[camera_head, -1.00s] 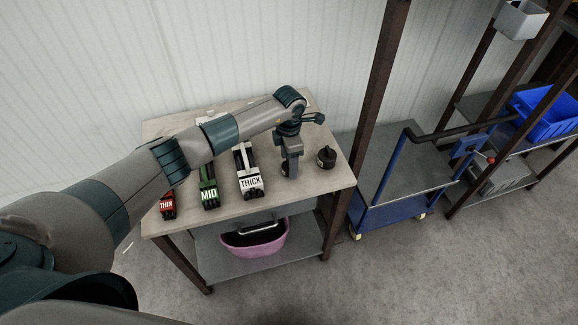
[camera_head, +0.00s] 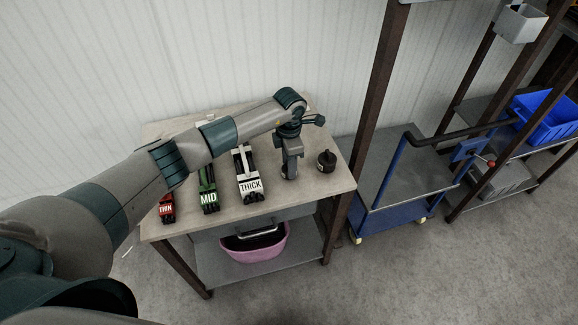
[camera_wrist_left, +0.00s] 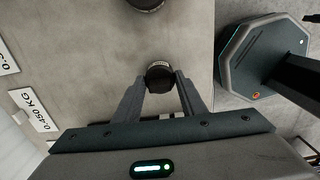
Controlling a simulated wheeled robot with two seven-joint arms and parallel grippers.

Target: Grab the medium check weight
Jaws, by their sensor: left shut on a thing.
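In the left wrist view a dark round check weight (camera_wrist_left: 159,77) sits between the fingertips of my left gripper (camera_wrist_left: 158,82), which is shut on it. In the head view my left gripper (camera_head: 290,172) points down at the right part of the table and mostly hides this weight. A second dark weight (camera_head: 326,161) stands just to the right; part of it shows at the top of the left wrist view (camera_wrist_left: 146,4). My right gripper is not in view.
The table (camera_head: 232,225) also holds blocks marked THIN (camera_head: 167,208), MID (camera_head: 209,197) and THICK (camera_head: 250,186). A pink bin (camera_head: 255,248) is on the lower shelf. A blue cart (camera_head: 400,205) stands right of the table. A label reading 0.450 KG (camera_wrist_left: 34,109) lies left.

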